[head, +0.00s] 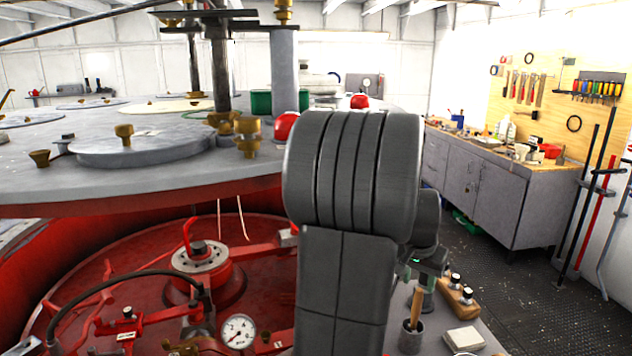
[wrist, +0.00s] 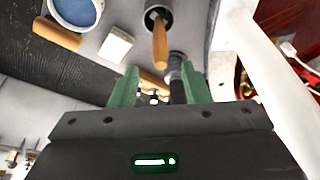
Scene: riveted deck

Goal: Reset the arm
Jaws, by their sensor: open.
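My arm rises large and dark grey in the middle of the head view. My gripper (wrist: 160,88) shows in the wrist view with its two green fingers spread apart. In the head view it is partly hidden behind my arm, above the grey ledge (head: 440,338) at the lower right. A dark cylinder (wrist: 177,88) with a round top shows between the fingers in the wrist view; I see no finger touching it. I cannot tell how far beyond the fingertips it stands.
On the ledge are a dark cup (head: 411,338) with a wooden-handled tool, a wooden block (head: 456,298) with dark knobs, and a white block (head: 464,338). A red machine (head: 130,265) with a grey top fills the left. The deck floor (head: 540,310) is clear before the workbench (head: 490,195).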

